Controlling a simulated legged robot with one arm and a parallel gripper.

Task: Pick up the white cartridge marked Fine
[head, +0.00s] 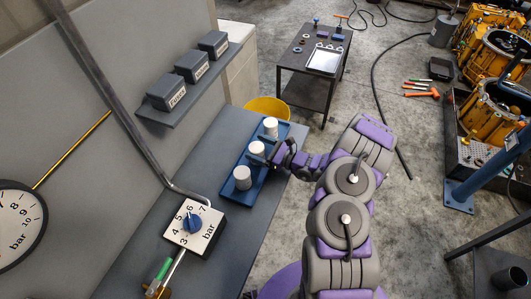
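Three white cartridges stand upright in a row on a blue tray (228,190) on the grey bench. The far cartridge (270,124) is at the tray's back end. The middle cartridge (257,147) has my gripper (260,159) right beside it, reaching in from the right at its lower part. The near cartridge (242,178) stands clear of the gripper. No marking is readable on any cartridge, so I cannot tell which is Fine. The fingers are small and dark, and I cannot tell whether they touch the middle cartridge or how far apart they are.
A pressure regulator box (194,229) with a blue knob sits on the bench nearer me. A shelf (190,100) with grey boxes hangs on the left wall. A yellow bin (268,108) stands behind the bench. A dark cart (314,75) is farther back.

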